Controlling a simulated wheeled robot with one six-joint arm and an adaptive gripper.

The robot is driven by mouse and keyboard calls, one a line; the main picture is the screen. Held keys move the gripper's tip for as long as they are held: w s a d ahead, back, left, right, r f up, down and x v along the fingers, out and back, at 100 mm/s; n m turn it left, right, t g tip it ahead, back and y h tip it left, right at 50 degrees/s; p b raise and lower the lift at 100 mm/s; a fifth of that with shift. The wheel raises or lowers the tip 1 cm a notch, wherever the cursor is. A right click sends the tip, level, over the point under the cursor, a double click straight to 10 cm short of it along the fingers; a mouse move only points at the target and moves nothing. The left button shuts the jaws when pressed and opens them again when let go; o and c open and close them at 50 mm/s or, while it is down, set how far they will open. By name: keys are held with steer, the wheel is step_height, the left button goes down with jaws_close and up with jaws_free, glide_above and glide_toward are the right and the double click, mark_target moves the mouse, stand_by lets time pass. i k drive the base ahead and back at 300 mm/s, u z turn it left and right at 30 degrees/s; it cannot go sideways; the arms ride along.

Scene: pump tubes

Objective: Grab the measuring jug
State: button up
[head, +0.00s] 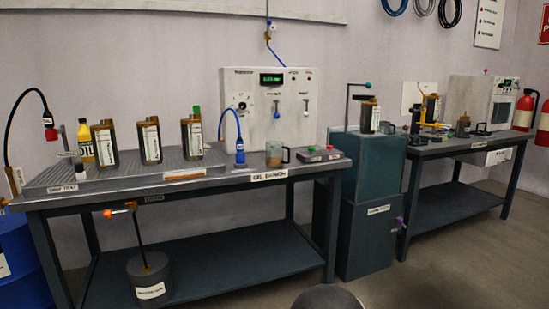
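The measuring jug (274,155) looks like a small clear beaker with a dark handle on its right side. It stands upright on the left workbench (205,184), toward the right end of the top, and its lower part looks brownish. My gripper is not in view, so its distance from the jug and its state do not show.
A blue nozzle on a curved hose (240,152) stands just left of the jug. A small box with red and green buttons (320,154) lies right of it. The control panel (269,107) stands behind. Several brown bottles stand on the ribbed tray. Floor (440,270) is clear at front right.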

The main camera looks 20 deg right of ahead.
mark_target(274, 149)
steer(key=k, duration=0.6)
steer(key=z, duration=0.65)
steer(key=i, duration=0.45)
steer(key=z, duration=0.7)
steer(key=i, duration=1.3)
steer(key=u, duration=0.8)
